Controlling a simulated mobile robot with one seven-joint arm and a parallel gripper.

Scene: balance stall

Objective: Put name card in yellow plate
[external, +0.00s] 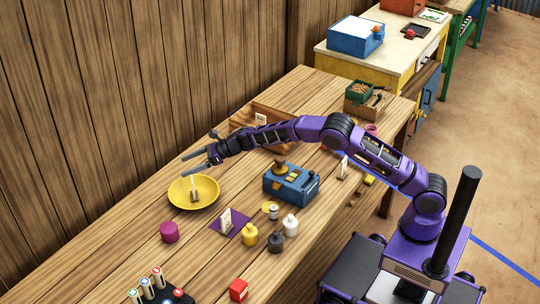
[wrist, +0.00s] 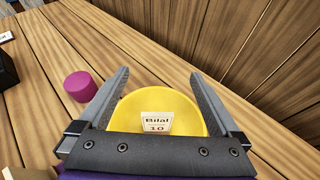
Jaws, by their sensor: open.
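The yellow plate (external: 208,187) lies on the table to the left in the external view. It fills the lower middle of the wrist view (wrist: 185,105). A small white name card (external: 194,188) stands in the plate. In the wrist view the card (wrist: 157,123) reads "Bilal" and "10". My gripper (external: 185,168) is open, with its fingers apart at the far side of the plate and above it. In the wrist view my gripper's fingers (wrist: 160,73) are on either side of the plate, with nothing between them. The card appears clear of both fingers.
A magenta cylinder (external: 169,232) stands near the plate. A purple mat (external: 242,230) with another card (external: 226,218) is to its right. A wooden wall (external: 70,110) runs behind the table.

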